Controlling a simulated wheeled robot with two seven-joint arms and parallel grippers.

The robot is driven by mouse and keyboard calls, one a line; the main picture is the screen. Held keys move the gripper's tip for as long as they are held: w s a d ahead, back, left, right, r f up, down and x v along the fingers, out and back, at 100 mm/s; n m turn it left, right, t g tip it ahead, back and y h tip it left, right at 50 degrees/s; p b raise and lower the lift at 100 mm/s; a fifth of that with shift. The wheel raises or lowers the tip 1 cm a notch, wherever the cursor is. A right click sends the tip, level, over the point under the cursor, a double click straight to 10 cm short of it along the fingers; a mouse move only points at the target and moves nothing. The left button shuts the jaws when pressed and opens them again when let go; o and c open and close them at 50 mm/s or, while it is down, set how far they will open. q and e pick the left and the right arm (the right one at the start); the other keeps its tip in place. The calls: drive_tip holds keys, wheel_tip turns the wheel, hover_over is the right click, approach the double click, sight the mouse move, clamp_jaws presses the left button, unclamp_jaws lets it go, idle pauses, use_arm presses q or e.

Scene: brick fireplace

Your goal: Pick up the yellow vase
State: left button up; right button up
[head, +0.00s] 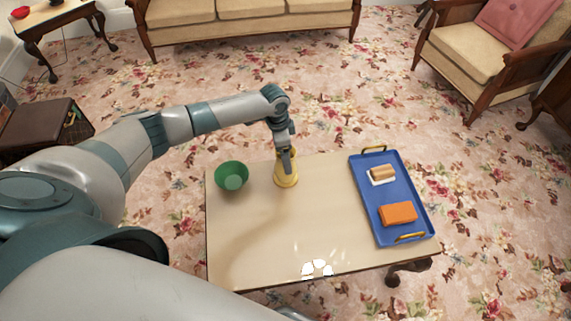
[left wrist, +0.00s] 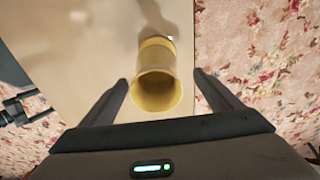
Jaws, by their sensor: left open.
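The yellow vase (head: 287,179) stands upright near the far edge of the low table, and my left arm reaches down over it. My left gripper (head: 286,160) is right at the vase in the head view and hides part of its upper body. In the left wrist view the vase (left wrist: 156,88) shows its round open mouth between the two spread fingers of the left gripper (left wrist: 160,84). Gaps show between the vase and both fingers, so the gripper is open and empty. My right gripper is not in view.
The table (head: 265,235) also holds a green bowl (head: 232,176) left of the vase. A blue tray (head: 368,205) on the right carries a bread-like item (head: 383,174) and an orange block (head: 398,213). The table's front middle is clear. A sofa (head: 245,15) and armchair (head: 470,50) stand beyond.

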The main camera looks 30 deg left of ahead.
use_arm(q)
drive_tip(key=f, duration=0.4)
drive_tip(key=shift+d+f, duration=0.2)
drive_tip(key=shift+d, duration=0.2)
drive_tip(key=shift+c, duration=0.7)
drive_tip(key=c, duration=1.4)
drive_tip(key=shift+r, duration=0.1)
